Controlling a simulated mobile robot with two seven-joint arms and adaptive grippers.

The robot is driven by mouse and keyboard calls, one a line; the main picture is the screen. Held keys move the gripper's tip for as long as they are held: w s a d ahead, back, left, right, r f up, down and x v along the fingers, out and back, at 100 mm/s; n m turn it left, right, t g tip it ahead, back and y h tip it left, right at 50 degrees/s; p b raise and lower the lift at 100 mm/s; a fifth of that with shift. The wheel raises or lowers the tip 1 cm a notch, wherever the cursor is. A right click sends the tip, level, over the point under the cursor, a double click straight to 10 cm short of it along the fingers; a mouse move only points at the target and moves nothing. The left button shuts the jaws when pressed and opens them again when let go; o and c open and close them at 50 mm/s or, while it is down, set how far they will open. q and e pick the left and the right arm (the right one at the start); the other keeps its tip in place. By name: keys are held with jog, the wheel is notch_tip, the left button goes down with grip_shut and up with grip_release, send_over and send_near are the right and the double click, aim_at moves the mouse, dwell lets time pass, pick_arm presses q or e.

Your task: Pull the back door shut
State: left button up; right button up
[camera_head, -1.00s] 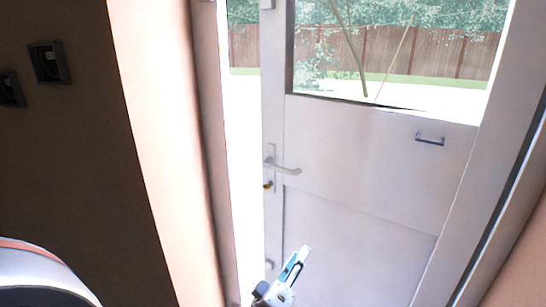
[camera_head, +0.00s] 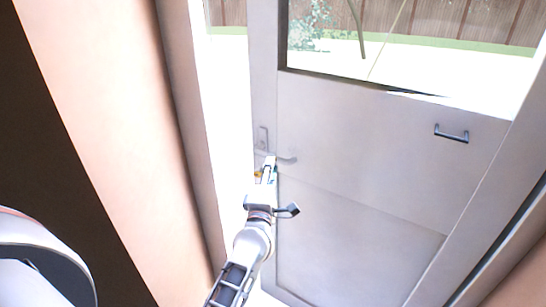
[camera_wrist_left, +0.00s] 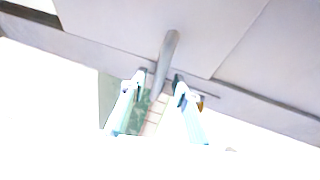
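The back door (camera_head: 360,150) is a pale panel with a window in its upper half. It stands ajar, with a bright gap (camera_head: 228,130) between its left edge and the frame. Its lever handle (camera_head: 288,159) is at the left edge. My left gripper (camera_head: 266,172) is at the handle, partly covering it. In the left wrist view the lever (camera_wrist_left: 168,52) runs down between the two spread fingers of my left gripper (camera_wrist_left: 157,84), with space visible on both sides. My right gripper is not in view.
A small dark pull bar (camera_head: 452,134) is fixed to the door's right part. The left door frame (camera_head: 185,120) and a pinkish wall edge (camera_head: 100,130) stand close to my left arm. A wooden fence (camera_head: 450,20) shows outside.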

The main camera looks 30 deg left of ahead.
pick_arm(q)
jog(key=x, duration=0.3)
jog(key=shift+w+a, duration=0.15)
jog(key=shift+w, duration=0.25)
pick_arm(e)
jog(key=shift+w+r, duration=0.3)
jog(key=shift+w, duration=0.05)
pick_arm(q)
jog(key=shift+r, duration=0.1)
grip_shut()
